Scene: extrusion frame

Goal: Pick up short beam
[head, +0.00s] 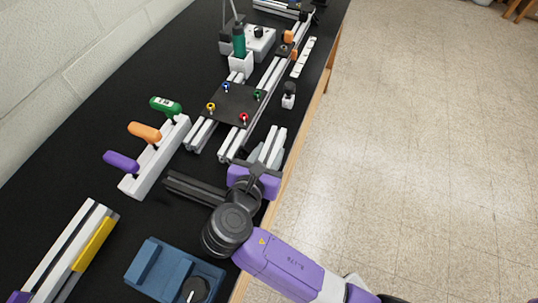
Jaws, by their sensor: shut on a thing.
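The short beam (275,143) is a light silver extrusion piece near the right edge of the black bench. My gripper (257,162) is at its near end and shut on it. My purple gripper body and wrist hide the near part of the beam. I cannot tell whether the beam touches the bench or is raised a little.
A frame of silver rails with a dark plate (236,104) lies just beyond. A dark bar (196,189) lies left of my wrist. A white rack (150,165) with coloured handles stands left. A blue block (165,270) is at the front. The floor is right.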

